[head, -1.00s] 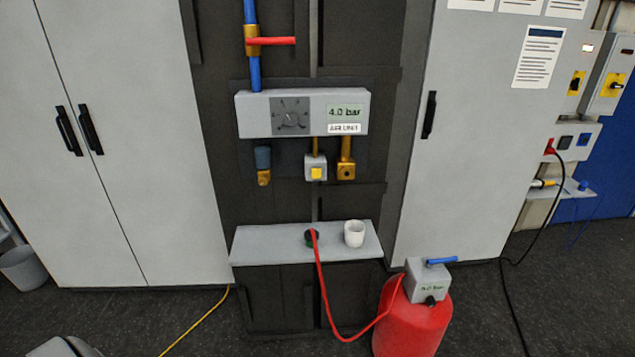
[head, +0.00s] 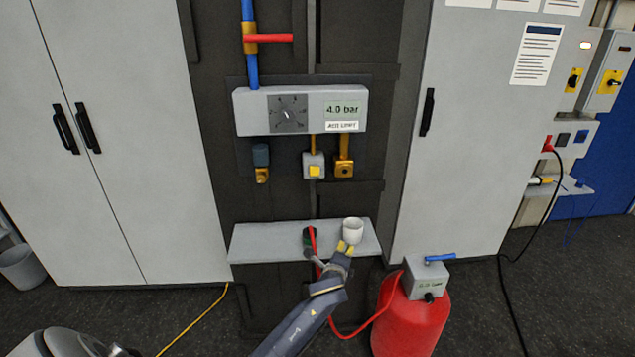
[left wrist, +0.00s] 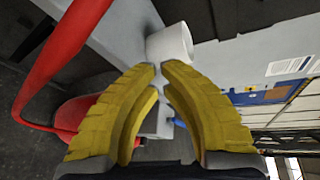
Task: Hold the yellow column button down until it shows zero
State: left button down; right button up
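The yellow button (head: 314,170) is on a small grey block below the grey gauge panel (head: 248,112) on the dark column. Nothing touches the button. The panel's display (head: 343,110) reads 4.0 bar. My left gripper (head: 346,248) is at the front of the grey shelf, well below the button and just in front of the white cup (head: 353,231). In the left wrist view, its yellow fingers (left wrist: 161,69) come together at the tips with nothing held between them. The cup (left wrist: 170,43) shows just beyond the tips. My right gripper is in neither view.
A red hose (head: 317,270) hangs from the shelf (head: 262,243) beside my left gripper and runs to the red tank (head: 412,325). A blue-grey fitting (head: 261,156) and a brass fitting (head: 344,168) flank the button. The space before the button is clear.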

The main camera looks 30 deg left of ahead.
aim_at(313, 175)
pick_arm(q)
jog(key=s+a+r+m+y, duration=0.2)
jog(key=r+m, duration=0.3)
jog(key=r, duration=0.5)
jog(key=s+a+r+m+y, duration=0.3)
jog(key=s+r+m+y, duration=0.1)
jog(key=r, duration=0.6)
jog(key=shift+s+r+m+y, duration=0.3)
jog(key=shift+s+m, duration=0.2)
jog(key=shift+m, duration=0.2)
jog(key=shift+w+a, duration=0.1)
jog(key=shift+a, duration=0.05)
jog(key=x, duration=1.3)
jog(key=shift+w+a+r, duration=0.15)
jog(key=shift+w+a, duration=0.05)
jog(key=shift+w, duration=0.15)
jog(key=shift+x, duration=1.1)
jog(key=shift+a+r, duration=0.15)
jog(key=shift+r, duration=0.1)
